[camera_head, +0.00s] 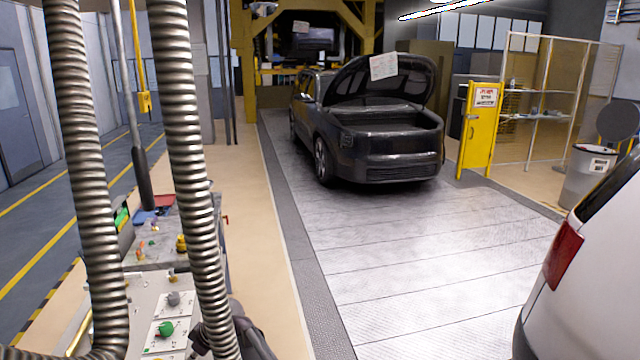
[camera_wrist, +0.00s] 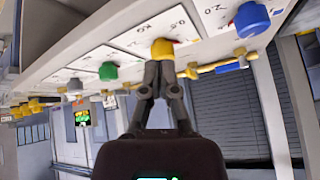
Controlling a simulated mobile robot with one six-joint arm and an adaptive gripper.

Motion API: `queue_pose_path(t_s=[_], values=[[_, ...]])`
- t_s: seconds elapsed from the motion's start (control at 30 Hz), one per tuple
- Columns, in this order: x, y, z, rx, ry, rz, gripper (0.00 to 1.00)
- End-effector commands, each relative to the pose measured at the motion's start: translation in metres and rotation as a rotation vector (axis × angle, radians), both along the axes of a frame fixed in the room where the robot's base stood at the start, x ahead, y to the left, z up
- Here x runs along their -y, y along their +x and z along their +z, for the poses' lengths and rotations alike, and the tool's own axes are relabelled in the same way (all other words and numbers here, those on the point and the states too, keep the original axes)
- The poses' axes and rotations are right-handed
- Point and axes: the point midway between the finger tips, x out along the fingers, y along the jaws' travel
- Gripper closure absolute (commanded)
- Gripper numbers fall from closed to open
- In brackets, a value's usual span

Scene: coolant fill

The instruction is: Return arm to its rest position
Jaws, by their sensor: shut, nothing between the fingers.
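My gripper (camera_wrist: 161,72) shows in the wrist view with its two dark fingers drawn together at the tips. It holds nothing. The fingertips are close to a yellow knob (camera_wrist: 162,48) on a white panel, which appears tilted in this view; I cannot tell whether they touch it. A blue knob (camera_wrist: 252,18) is to the right of the tips, and a green knob (camera_wrist: 108,71) and a grey knob (camera_wrist: 75,86) are to the left. In the head view, a dark part of my arm is low in the picture beside the bench, partly hidden by a ribbed hose.
In the head view, two ribbed hoses (camera_head: 182,110) cross the left side. The bench (camera_head: 150,285) carries a green knob (camera_head: 166,328) and a grey knob (camera_head: 173,298). A black car (camera_head: 375,140) stands with its hood raised. A white vehicle (camera_head: 590,275) is at right. The floor between is clear.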

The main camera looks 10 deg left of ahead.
Motion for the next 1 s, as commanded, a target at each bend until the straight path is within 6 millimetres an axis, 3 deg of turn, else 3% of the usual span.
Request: queue_pose_path(t_s=[0.03,0.2,0.5,0.77,1.0], values=[[0.023,0.008,-0.002,-0.01,-0.019,-0.042,1.0],[0.09,0.034,-0.009,-0.05,-0.09,-0.181,1.0],[0.209,0.062,-0.019,-0.123,-0.208,-0.439,1.0],[0.31,0.067,-0.026,-0.192,-0.304,-0.673,1.0],[0.401,0.058,-0.031,-0.257,-0.388,-0.897,1.0]])
